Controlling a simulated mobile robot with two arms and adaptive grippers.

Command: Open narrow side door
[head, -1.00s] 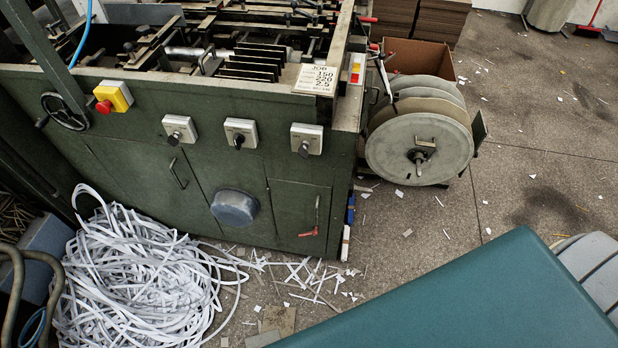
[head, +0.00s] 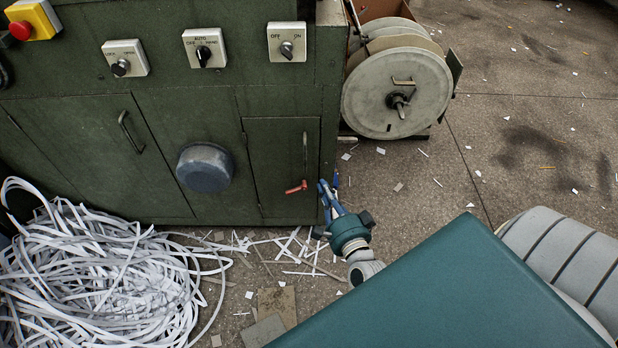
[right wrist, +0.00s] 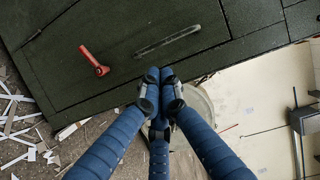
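The narrow side door (head: 272,160) is a dark green panel at the right end of the machine front, and it looks closed. It has an upright bar handle (head: 305,152) and a red lever (head: 296,187) below it. My right gripper (head: 324,187) is at the lower right corner of the machine, just right of the red lever and apart from it. The right wrist view shows the red lever (right wrist: 94,61) and handle (right wrist: 168,41) ahead of the blue fingers (right wrist: 159,76). The fingertips look close together, but their gap is unclear. My left gripper is out of view.
A heap of white paper strips (head: 95,275) lies on the floor at left. A round blue-grey knob (head: 205,167) sticks out left of the door. A reel (head: 397,92) stands right of the machine. Scraps litter the floor before the door.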

